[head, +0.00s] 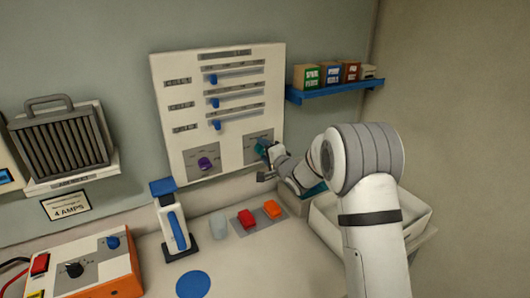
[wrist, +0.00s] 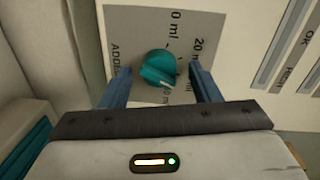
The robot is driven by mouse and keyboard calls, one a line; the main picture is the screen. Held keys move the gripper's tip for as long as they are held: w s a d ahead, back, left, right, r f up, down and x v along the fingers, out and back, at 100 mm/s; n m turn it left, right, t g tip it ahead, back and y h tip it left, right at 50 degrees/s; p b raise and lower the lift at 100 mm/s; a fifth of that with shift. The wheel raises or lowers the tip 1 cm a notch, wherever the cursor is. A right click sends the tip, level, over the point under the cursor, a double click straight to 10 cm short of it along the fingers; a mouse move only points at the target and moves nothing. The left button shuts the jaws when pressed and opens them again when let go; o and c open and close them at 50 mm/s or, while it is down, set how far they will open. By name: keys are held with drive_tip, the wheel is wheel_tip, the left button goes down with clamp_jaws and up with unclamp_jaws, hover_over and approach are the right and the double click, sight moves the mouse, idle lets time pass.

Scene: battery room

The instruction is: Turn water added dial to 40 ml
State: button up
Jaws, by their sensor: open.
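The teal water added dial (wrist: 158,70) sits on a grey label plate in the wrist view, with "0 ml" and "20 ml" markings readable around it; other markings are partly hidden. A white pointer line on the dial points toward the lower part of its scale, but I cannot tell the exact value. My gripper (wrist: 162,83) is open, with one blue finger on each side of the dial and visible gaps between. In the head view the dial (head: 262,146) is at the lower right of the white panel (head: 225,135), partly hidden by my gripper (head: 265,161).
A purple dial (head: 205,163) and several blue sliders are on the same panel. A blue shelf (head: 335,90) with small boxes is at the right. Below are a red button (head: 247,219), an orange button (head: 272,209), a clear cup (head: 219,226) and a white tray (head: 415,212).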

drive_tip(key=b+v, duration=0.2)
drive_tip(key=v, duration=0.5)
drive_tip(key=shift+s+d, duration=0.2)
drive_tip(key=shift+s, duration=0.15)
drive_tip(key=shift+f, duration=0.1)
drive_tip(key=s+d+r+n+g+h, duration=0.35)
drive_tip(key=s+d+h, duration=0.55)
drive_tip(key=s+d, duration=0.4)
drive_tip(key=s+d+f+n+g, duration=0.1)
drive_tip(key=s+d+n+g, duration=0.1)
drive_tip(key=s, duration=1.1)
drive_tip(key=s+d+f+n+g, duration=0.2)
drive_tip(key=s+d+n+g, duration=0.1)
drive_tip(key=s, duration=1.1)
drive_tip(key=shift+s+f+n+g+h, duration=0.35)
drive_tip(key=shift+n+g+h, duration=0.1)
drive_tip(key=shift+g, duration=0.7)
